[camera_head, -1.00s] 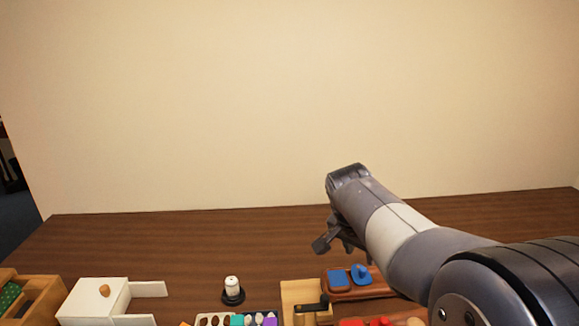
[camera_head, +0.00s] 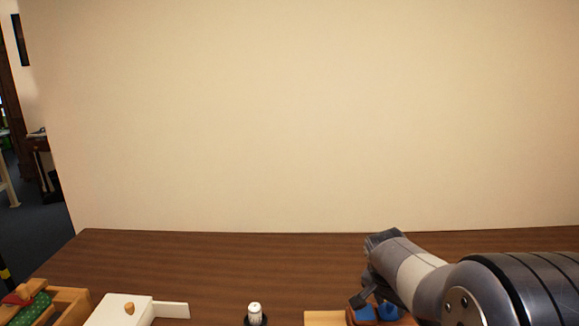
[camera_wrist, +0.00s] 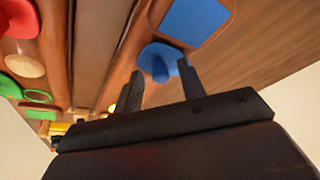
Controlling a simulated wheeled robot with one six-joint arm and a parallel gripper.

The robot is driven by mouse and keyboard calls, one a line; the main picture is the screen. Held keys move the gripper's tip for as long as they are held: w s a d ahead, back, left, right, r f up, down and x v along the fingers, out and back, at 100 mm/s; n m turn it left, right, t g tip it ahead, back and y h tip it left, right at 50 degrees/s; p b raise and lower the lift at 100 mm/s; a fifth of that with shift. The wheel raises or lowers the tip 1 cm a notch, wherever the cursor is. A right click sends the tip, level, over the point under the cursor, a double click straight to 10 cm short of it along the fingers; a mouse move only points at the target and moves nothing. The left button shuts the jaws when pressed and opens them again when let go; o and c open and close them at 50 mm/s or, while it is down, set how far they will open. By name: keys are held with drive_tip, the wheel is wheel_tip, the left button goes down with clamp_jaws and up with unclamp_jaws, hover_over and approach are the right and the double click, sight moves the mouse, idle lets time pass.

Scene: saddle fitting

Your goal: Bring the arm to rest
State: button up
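My gripper (camera_head: 361,296) hangs at the end of my arm, low at the right in the head view. In the wrist view its two black fingers (camera_wrist: 160,84) stand apart with nothing held between them. Beyond the fingertips lies a wooden board with a blue knobbed piece (camera_wrist: 157,60) and a flat blue square (camera_wrist: 194,20). In the head view these blue pieces (camera_head: 376,313) show just below and behind my gripper, partly covered by it. I cannot tell the exact gap between the fingers and the board.
A white box (camera_head: 112,311) with a wooden knob and a wooden tray (camera_head: 72,299) with green cloth stand at the left. A small white-topped thing (camera_head: 254,310) stands mid-table. Red and green pieces (camera_wrist: 18,18) lie in the wrist view. The back of the table (camera_head: 210,250) is clear.

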drive_tip(key=v, duration=1.1)
drive_tip(key=x, duration=1)
drive_tip(key=shift+f, duration=0.25)
drive_tip(key=shift+w+d+f, duration=0.2)
drive_tip(key=shift+s+d+r+n+p, duration=0.1)
drive_tip(key=shift+d+r+n+p, duration=0.1)
drive_tip(key=shift+n+p, duration=0.3)
drive_tip(key=shift+d+f+n+t+y+p, duration=0.1)
drive_tip(key=shift+d+n+t+y+p, duration=0.25)
drive_tip(key=shift+n, duration=0.65)
drive_tip(key=shift+d+f+n+t+y+p, duration=0.2)
drive_tip(key=shift+n+y+p, duration=0.25)
drive_tip(key=shift+n, duration=0.55)
drive_tip(key=shift+r, duration=0.1)
